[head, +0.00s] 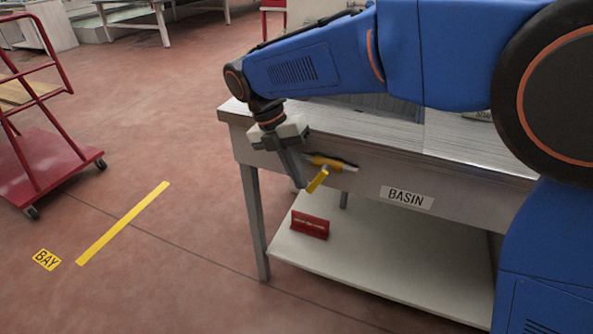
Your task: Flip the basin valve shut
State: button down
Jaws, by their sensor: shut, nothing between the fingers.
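The basin (270,155) is a grey metal bench-like unit with a white BASIN label (407,197) on its front. The basin valve (318,181) is a yellow lever on the front face, left of the label. Its handle angles down and out, and a yellow piece runs along the front behind it. My gripper (299,186) is shut and empty, pointing down just left of the yellow lever. The fingertips look very close to the lever; I cannot tell whether they touch it.
A lower shelf (390,270) under the basin carries a small red sign (310,225). A red cart (50,165) stands at the left. A yellow floor line (122,223) and a BAY mark (47,260) lie on open floor between cart and basin.

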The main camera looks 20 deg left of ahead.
jog(key=shift+x, duration=0.9)
jog(key=shift+d, duration=0.2)
jog(key=shift+a, duration=0.1)
jog(key=w+a+r, duration=0.1)
jog(key=a+r, duration=0.2)
jog(key=a, duration=1)
jog(key=shift+a, duration=0.2)
